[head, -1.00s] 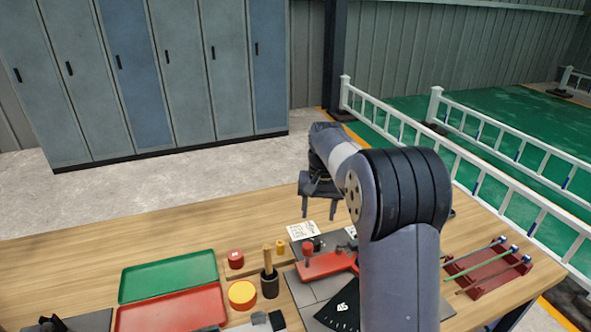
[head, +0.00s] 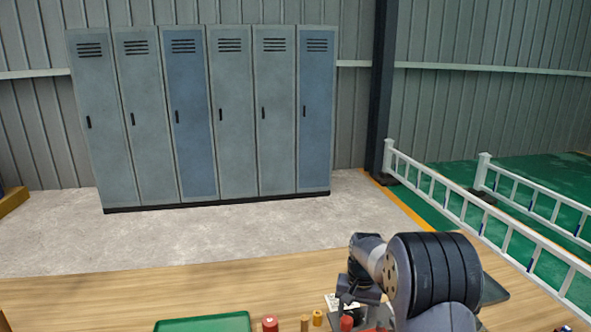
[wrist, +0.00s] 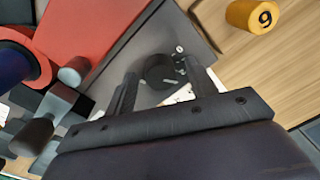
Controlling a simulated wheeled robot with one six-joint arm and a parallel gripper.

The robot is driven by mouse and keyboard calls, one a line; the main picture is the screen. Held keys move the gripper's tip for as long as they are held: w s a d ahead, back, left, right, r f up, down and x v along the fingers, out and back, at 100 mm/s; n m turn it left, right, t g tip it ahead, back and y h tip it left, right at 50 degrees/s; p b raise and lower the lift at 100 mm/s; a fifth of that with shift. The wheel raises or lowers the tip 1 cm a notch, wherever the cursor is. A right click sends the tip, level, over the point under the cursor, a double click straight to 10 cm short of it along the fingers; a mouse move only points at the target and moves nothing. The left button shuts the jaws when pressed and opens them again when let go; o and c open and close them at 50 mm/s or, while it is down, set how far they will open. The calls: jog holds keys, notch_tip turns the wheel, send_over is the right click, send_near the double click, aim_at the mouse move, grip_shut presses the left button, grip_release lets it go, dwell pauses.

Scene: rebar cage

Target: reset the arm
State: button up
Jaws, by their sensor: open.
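My arm rises at the lower right of the head view. My gripper (wrist: 163,92) shows in the wrist view with its two fingers apart and nothing held between them. Beyond the fingers is a dark grey plate with a black round part (wrist: 160,72) on it. In the head view the gripper hangs above the workbench (head: 120,290), and its fingertips are hard to make out against the items behind them.
A yellow cylinder marked 9 (wrist: 252,15) lies right in the wrist view. Lockers (head: 200,120) and a white railing (head: 470,215) stand beyond the bench.

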jog(key=shift+r, duration=0.1)
notch_tip(320, 180, up, 10)
notch_tip(320, 180, down, 10)
jog(key=shift+f, duration=0.1)
jog(key=m, duration=0.5)
jog(key=m+b, duration=0.1)
jog(key=m, duration=0.5)
jog(key=shift+a, duration=0.1)
jog(key=shift+r+m, duration=0.25)
jog(key=shift+m, duration=0.15)
notch_tip(320, 180, up, 10)
jog(key=shift+s+r, duration=0.2)
jog(key=shift+s, duration=0.05)
jog(key=shift+s+h, duration=0.1)
jog(key=shift+h, duration=0.2)
